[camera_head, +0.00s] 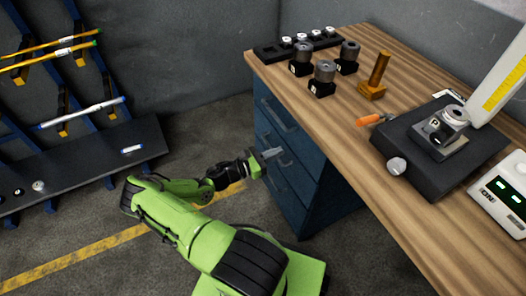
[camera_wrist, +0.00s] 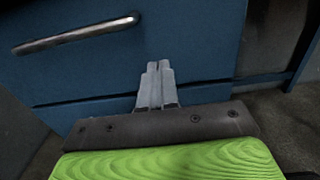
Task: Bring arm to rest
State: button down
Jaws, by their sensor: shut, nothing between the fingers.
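My green arm reaches out from the bottom of the head view. My gripper (camera_head: 272,153) is in front of the blue drawer cabinet (camera_head: 296,183), below the level of the wooden bench top (camera_head: 410,75). In the wrist view the two grey fingers of my gripper (camera_wrist: 159,66) are together, with nothing between them. The cabinet front (camera_wrist: 205,40) and a drawer handle (camera_wrist: 78,35) show beyond the fingers. I cannot tell the exact gap between the fingertips and the cabinet.
The bench holds dark cylinders on blocks (camera_head: 323,78), a brass-coloured piece (camera_head: 375,76), a black fixture plate (camera_head: 440,150) and a display unit (camera_head: 503,190). A rack with rods (camera_head: 60,50) and a dark shelf (camera_head: 80,165) stand at left. Floor between is clear.

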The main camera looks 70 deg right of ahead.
jog(key=v, duration=0.7)
jog(key=shift+a, duration=0.1)
